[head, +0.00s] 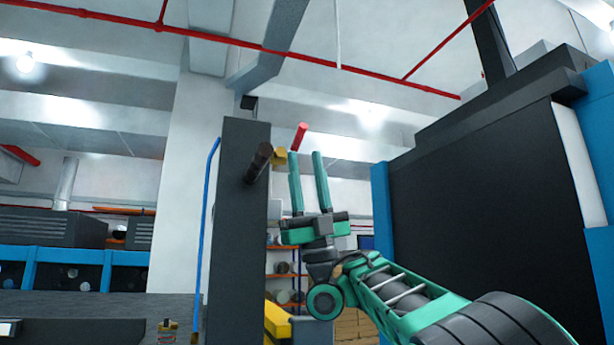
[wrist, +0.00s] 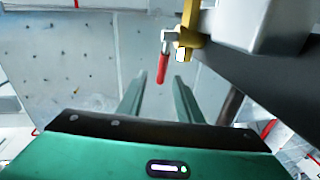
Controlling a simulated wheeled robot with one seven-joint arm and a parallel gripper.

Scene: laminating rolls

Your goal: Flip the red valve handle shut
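The red valve handle (head: 299,136) shows in the head view just above my open fingertips, slanting up and to the right. It joins a yellow valve body (head: 279,156) on the end of a dark pipe (head: 258,163). In the wrist view the red handle (wrist: 162,68) hangs from a metal lever beside the yellow valve (wrist: 190,25). My gripper (head: 307,156) is open and empty, its two green fingers pointing up. In the wrist view the gripper (wrist: 159,80) has the handle's end in line with the gap between the fingertips. No contact shows; the exact distance is unclear.
A tall dark grey column (head: 238,230) stands left of my gripper, with a blue pipe (head: 205,220) beside it. A large black and blue machine (head: 480,180) fills the right side. Red pipes (head: 240,42) run along the ceiling. Space between column and machine is open.

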